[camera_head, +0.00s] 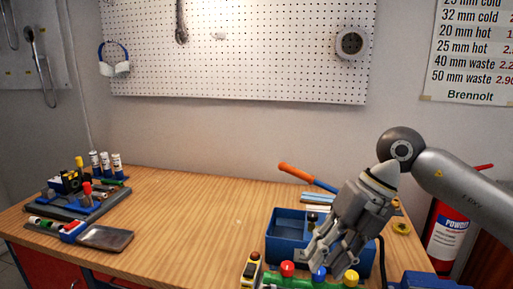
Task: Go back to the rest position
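My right gripper (325,262) hangs over the front right of the wooden workbench (190,222), coming in from the right on its grey arm. Its fingers point down and to the left, and they look parted with nothing between them. It is in front of a blue bin (286,224) and hides part of it. My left gripper is not in view.
A green holder with coloured knobs (300,279) lies just below the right gripper. An orange-handled tool (297,174) lies behind the bin. The bench middle is clear. A red extinguisher (447,235) stands right.

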